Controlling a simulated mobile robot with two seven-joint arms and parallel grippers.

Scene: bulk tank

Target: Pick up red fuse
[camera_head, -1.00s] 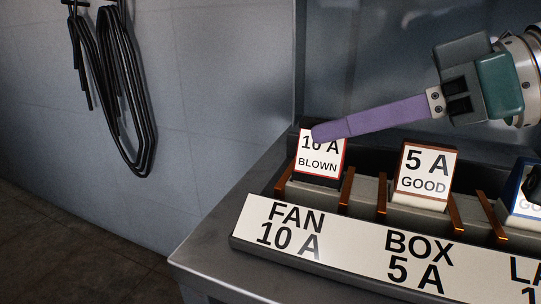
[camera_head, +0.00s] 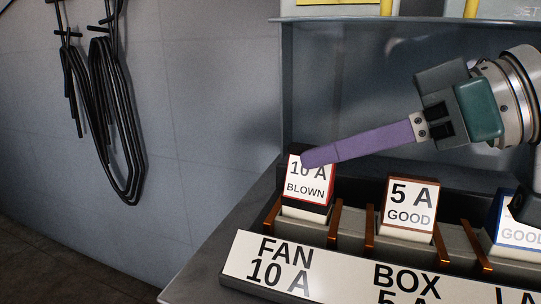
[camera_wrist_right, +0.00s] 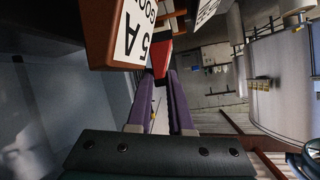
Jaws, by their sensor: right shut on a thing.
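The red fuse (camera_head: 309,188) has a red-edged white label reading "10 A BLOWN". It is at the left end of the fuse block, above the "FAN 10 A" label, between two copper clips. My right gripper (camera_head: 310,157) comes in from the right, its purple fingers shut on the top of the fuse. In the right wrist view the red fuse (camera_wrist_right: 160,63) shows between the fingertips. The fuse sits slightly raised in its slot; its lower end is partly hidden. My left gripper is not in view.
A brown-edged "5 A GOOD" fuse (camera_head: 408,209) stands to the right, close below my right fingers. A blue-edged fuse (camera_head: 507,232) is farther right, partly hidden by my arm. Black cables (camera_head: 112,120) hang on the left wall. The space above the block is open.

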